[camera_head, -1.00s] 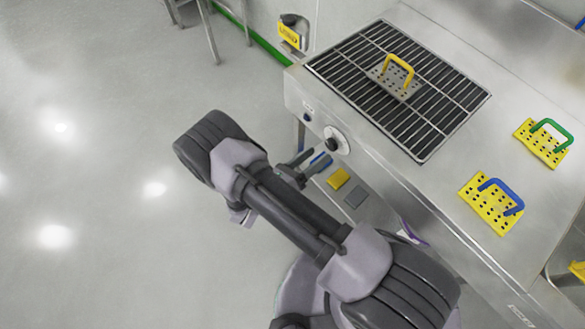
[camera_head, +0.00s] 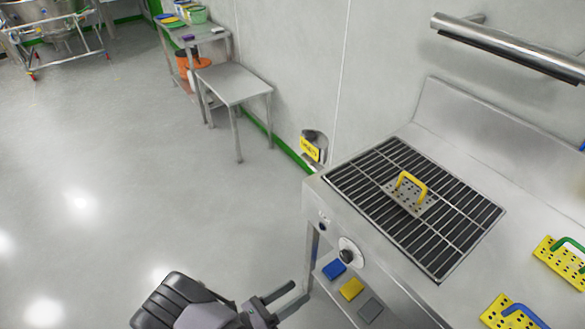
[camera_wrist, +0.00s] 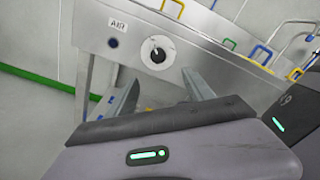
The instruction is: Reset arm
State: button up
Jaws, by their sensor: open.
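My gripper (camera_head: 277,299) is at the lower middle of the head view, left of the front of the steel bench (camera_head: 318,196). Its two fingers are apart and nothing is between them. In the wrist view my gripper (camera_wrist: 162,97) also shows open, its fingers pointing toward the bench front with a dial (camera_wrist: 157,52) and a label. My folded arm fills the lower part of the wrist view.
A black grate (camera_head: 447,241) with a yellow-handled perforated plate (camera_head: 411,194) is set in the bench top. Yellow plates with green (camera_head: 562,262) and blue handles (camera_head: 497,316) lie at right. Blue, yellow and grey pads (camera_head: 351,289) sit below. Open floor lies left.

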jog(key=d+r+m+g+y, duration=0.2)
jog(key=d+r+m+g, duration=0.2)
jog(key=r+m+g, duration=0.35)
jog(key=d+r+m+g+y, duration=0.3)
jog(key=r+m+g, duration=0.1)
jog(key=r+m, duration=0.6)
jog(key=s+d+r+m+t+y, duration=0.2)
jog(key=s+r+m+t+y, duration=0.1)
jog(key=r+m, duration=0.6)
jog(key=s+d+r+m+t+y, duration=0.1)
jog(key=s+r+m+t+y, duration=0.3)
jog(key=r+m+y, duration=0.4)
jog(key=shift+s+d+r+m+y, duration=0.35)
jog(key=shift+s+r+m, duration=0.4)
jog(key=shift+m, duration=0.3)
